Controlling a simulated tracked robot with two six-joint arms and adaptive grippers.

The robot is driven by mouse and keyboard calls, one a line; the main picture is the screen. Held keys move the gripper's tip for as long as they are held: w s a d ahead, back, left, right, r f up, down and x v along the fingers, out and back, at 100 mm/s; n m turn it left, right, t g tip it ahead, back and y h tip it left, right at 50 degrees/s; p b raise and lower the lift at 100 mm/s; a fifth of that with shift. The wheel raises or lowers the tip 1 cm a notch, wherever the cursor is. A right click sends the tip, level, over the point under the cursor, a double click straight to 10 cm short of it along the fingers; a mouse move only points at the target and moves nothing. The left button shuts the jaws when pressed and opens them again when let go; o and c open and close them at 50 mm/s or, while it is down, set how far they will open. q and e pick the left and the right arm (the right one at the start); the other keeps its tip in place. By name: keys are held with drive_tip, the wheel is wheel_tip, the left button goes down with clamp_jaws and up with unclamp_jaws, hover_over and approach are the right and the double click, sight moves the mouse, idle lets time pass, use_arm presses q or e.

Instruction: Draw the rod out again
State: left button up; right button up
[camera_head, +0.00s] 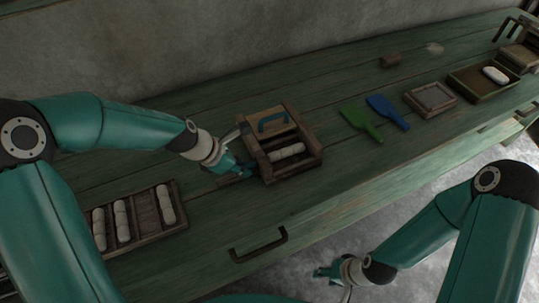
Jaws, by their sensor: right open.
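A small wooden handloom (315,147) stands on the green bench in the middle of the head view. It has a blue handle-like part (272,121) at its back and a pale roll (287,151) inside its frame. My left gripper (244,170) is low at the loom's left side, very close to the frame. Its fingers are small and dark here, so I cannot tell whether they are open or shut. I cannot make out a rod clearly. My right gripper (325,272) is open and empty, in front of the bench over the floor.
A wooden tray (145,214) with several pale rolls is at the left. To the right lie a green paddle (358,119), a blue paddle (388,110), a small wooden frame (430,99) and a tray (470,90) with a white piece. A dark drawer handle (258,248) sticks out in front.

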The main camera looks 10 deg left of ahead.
use_arm(q)
clamp_jaws()
drive_tip(key=shift+s+a+f, duration=0.1)
drive_tip(key=shift+s+a, duration=0.15)
drive_tip(key=shift+a, duration=0.15)
drive_tip(key=s+a, duration=0.2)
drive_tip(key=s+a+b, duration=0.1)
drive_tip(key=s+a, duration=0.1)
drive_tip(key=a, duration=0.1)
drive_tip(key=s+a+b, duration=0.1)
drive_tip(key=s+a, duration=0.1)
drive_tip(key=a, duration=0.1)
drive_tip(key=shift+a, duration=0.25)
drive_tip(key=o, duration=0.7)
unclamp_jaws()
drive_tip(key=shift+o, duration=0.2)
drive_tip(key=shift+r, duration=0.2)
drive_tip(key=p+v, duration=0.5)
drive_tip(key=shift+a+r, duration=0.15)
drive_tip(key=shift+r, duration=0.2)
drive_tip(key=shift+s+a+r+p, duration=0.25)
drive_tip(key=shift+a+r+p, duration=0.05)
drive_tip(key=shift+r, duration=0.1)
